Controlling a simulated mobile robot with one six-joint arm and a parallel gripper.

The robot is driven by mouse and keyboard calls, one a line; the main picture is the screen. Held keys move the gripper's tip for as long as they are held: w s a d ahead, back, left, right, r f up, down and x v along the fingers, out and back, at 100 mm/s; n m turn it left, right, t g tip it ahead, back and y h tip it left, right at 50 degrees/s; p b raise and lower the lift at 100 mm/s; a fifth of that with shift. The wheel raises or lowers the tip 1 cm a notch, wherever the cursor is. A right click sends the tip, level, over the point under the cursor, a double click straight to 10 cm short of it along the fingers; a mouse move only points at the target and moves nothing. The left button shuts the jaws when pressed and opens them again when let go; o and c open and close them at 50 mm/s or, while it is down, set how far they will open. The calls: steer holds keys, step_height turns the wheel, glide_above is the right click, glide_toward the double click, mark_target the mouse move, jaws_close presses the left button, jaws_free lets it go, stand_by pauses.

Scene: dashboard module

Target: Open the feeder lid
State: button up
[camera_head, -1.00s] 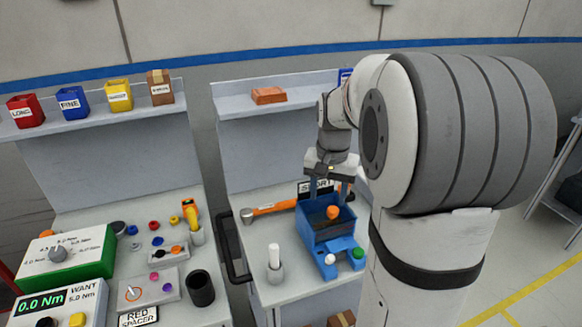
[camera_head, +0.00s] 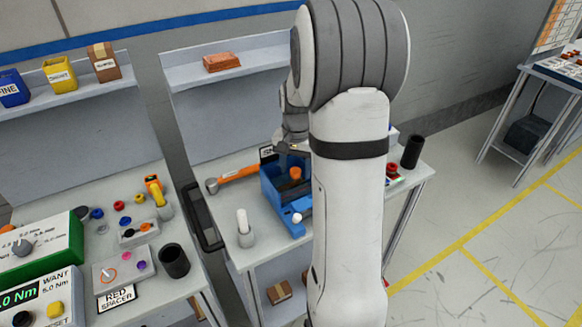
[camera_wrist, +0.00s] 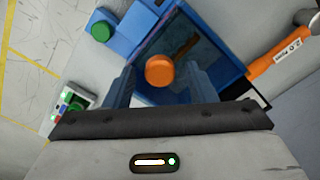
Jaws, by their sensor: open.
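The blue feeder box (camera_head: 273,190) stands on the right-hand bench, its right part hidden behind my arm. Its dark top panel (camera_wrist: 190,45) bears a round orange knob (camera_wrist: 160,70), which also shows in the head view (camera_head: 296,173). The panel appears to lie flat within the blue rim, though the head view does not show it clearly. My gripper (camera_wrist: 160,76) is open over the feeder, with one finger on each side of the knob in the wrist view. A gap shows at both sides. In the head view my gripper is mostly hidden.
An orange-handled tool (camera_head: 238,173) lies left of the feeder. A white cylinder in a grey holder (camera_head: 245,230) stands in front. A black cup (camera_head: 412,151) is at the bench's right end.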

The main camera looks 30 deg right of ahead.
jaws_close()
stand_by(0.5)
